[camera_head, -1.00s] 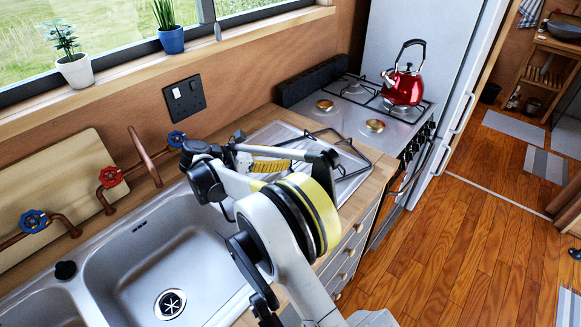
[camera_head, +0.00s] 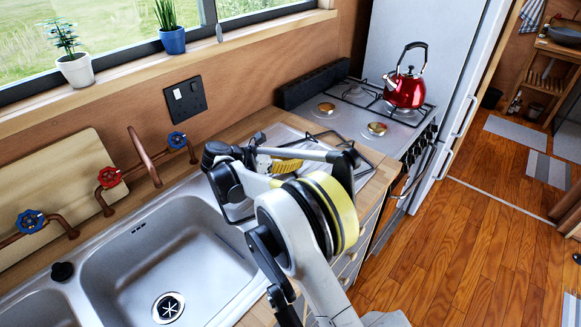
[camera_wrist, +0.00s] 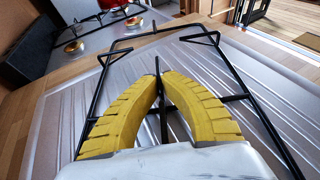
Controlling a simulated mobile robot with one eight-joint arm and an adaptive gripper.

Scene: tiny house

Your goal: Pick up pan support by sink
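The pan support is a black wire frame with upturned prongs. It lies over the ribbed steel drainboard beside the sink in the wrist view (camera_wrist: 250,105), and part of it shows behind my arm in the head view (camera_head: 352,151). My gripper has yellow ribbed fingers (camera_wrist: 160,77), and their tips close from both sides on a thin black bar near the frame's middle. In the head view the gripper (camera_head: 285,166) is over the drainboard, mostly hidden by my own arm. I cannot tell whether the frame is clear of the surface.
The steel sink (camera_head: 170,255) is to the left, with copper pipes and red and blue valve handles (camera_head: 110,178) behind it. The stove (camera_head: 365,115) carries a red kettle (camera_head: 405,90) at the back right. Open wooden floor (camera_head: 450,240) lies right of the counter.

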